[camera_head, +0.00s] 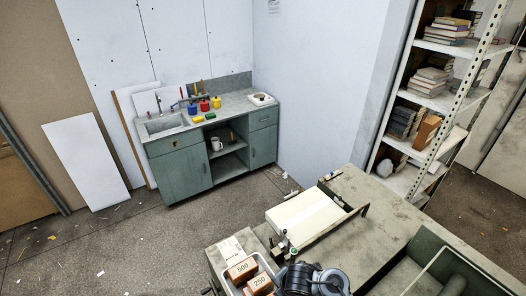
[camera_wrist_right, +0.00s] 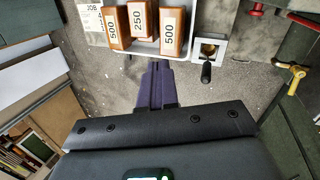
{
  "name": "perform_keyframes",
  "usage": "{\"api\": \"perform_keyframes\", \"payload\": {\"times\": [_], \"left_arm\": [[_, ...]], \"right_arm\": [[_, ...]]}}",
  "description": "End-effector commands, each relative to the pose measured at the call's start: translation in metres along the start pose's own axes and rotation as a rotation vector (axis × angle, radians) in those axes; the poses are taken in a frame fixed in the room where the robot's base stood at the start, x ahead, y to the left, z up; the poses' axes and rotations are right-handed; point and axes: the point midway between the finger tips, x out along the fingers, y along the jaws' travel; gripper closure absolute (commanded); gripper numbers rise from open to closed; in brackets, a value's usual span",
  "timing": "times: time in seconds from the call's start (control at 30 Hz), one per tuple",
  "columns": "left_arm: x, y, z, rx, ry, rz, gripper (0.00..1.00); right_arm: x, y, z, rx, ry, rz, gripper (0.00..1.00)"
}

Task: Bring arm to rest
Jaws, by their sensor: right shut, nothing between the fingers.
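My right gripper (camera_wrist_right: 157,66) shows in the right wrist view, its dark purple fingers closed together with nothing between them. It hangs over the grey floor, and its fingertips lie just below the white tray (camera_wrist_right: 178,48) in that picture. A dark, rounded part of my own arm (camera_head: 312,280) shows at the bottom of the head view, right of the tray of labelled blocks. The fingertips are not visible there. My left gripper is in neither view.
The tray holds brown blocks marked 500 (camera_head: 242,269) and 250 (camera_head: 259,283). A flat board (camera_head: 305,217) lies on the worn bench (camera_head: 385,215). A metal fixture with a black knob (camera_wrist_right: 207,62) is beside the tray. Shelves (camera_head: 438,92) and a sink cabinet (camera_head: 180,170) stand farther back.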

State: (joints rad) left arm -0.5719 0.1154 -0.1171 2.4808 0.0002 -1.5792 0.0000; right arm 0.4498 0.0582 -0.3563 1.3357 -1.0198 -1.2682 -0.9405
Motion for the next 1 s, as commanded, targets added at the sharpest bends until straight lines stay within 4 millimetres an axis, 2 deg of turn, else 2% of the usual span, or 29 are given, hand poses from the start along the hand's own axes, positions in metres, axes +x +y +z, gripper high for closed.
{"api": "perform_keyframes", "payload": {"times": [0.03,0.17,0.3,0.43,0.53,0.67,0.77,0.8,0.9,1.0], "left_arm": [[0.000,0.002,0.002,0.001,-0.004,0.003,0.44],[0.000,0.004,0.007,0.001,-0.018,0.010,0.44],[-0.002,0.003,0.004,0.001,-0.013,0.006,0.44],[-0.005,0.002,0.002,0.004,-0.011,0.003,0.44],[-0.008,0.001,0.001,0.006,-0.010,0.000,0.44],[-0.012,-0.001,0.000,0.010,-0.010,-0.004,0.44],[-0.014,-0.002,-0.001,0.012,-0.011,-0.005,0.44],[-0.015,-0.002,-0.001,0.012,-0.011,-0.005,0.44],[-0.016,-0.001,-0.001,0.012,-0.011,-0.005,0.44],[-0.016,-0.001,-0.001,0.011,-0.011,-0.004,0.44]], "right_arm": [[0.009,-0.013,-0.008,0.005,0.015,-0.020,1.00],[0.027,-0.044,-0.028,0.021,0.054,-0.065,1.00],[0.044,-0.088,-0.059,0.048,0.103,-0.109,1.00],[0.051,-0.136,-0.093,0.122,0.139,-0.139,1.00],[0.044,-0.176,-0.117,0.254,0.137,-0.157,1.00],[0.015,-0.223,-0.131,0.539,0.084,-0.173,1.00],[-0.023,-0.253,-0.129,0.834,0.014,-0.169,1.00],[-0.041,-0.261,-0.124,0.963,-0.019,-0.161,1.00],[-0.087,-0.272,-0.107,1.272,-0.091,-0.113,1.00],[-0.131,-0.270,-0.084,1.559,-0.137,-0.031,1.00]]}}
